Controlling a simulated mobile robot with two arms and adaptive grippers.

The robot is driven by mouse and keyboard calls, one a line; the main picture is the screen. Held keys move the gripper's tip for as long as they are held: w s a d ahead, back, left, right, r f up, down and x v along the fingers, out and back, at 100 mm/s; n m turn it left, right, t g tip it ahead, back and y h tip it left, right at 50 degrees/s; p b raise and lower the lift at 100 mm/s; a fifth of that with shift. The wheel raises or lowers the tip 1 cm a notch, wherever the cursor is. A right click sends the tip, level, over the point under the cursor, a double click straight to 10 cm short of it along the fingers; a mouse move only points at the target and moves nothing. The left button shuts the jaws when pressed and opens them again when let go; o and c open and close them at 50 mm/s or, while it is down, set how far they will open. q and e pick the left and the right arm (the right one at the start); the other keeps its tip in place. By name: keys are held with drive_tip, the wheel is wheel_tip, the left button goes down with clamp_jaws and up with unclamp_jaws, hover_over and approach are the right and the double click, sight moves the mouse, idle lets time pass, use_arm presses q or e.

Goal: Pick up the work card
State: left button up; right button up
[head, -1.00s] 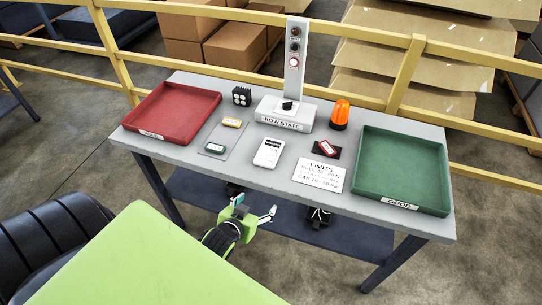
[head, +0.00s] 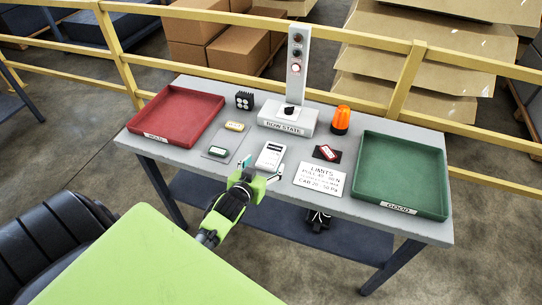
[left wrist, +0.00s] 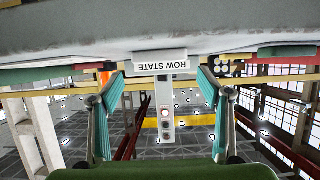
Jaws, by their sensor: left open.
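A white printed card headed "LIMITS" (head: 321,180) lies flat at the front of the grey table, left of the green tray. No item is labelled "work card".
On the table (head: 235,180) stand a red tray (head: 160,113), a green tray (head: 400,172), a "ROW STATE" box (head: 287,118) with a light column, an orange beacon (head: 340,120) and small labelled blocks. Yellow rails (head: 210,72) run behind. A lower shelf (head: 275,213) lies beneath.

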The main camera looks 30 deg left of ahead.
sight(270, 157)
use_arm(q)
drive_tip(key=shift+p+x, duration=0.6)
drive_tip(key=shift+x, duration=2.05)
drive_tip(key=c, duration=1.2)
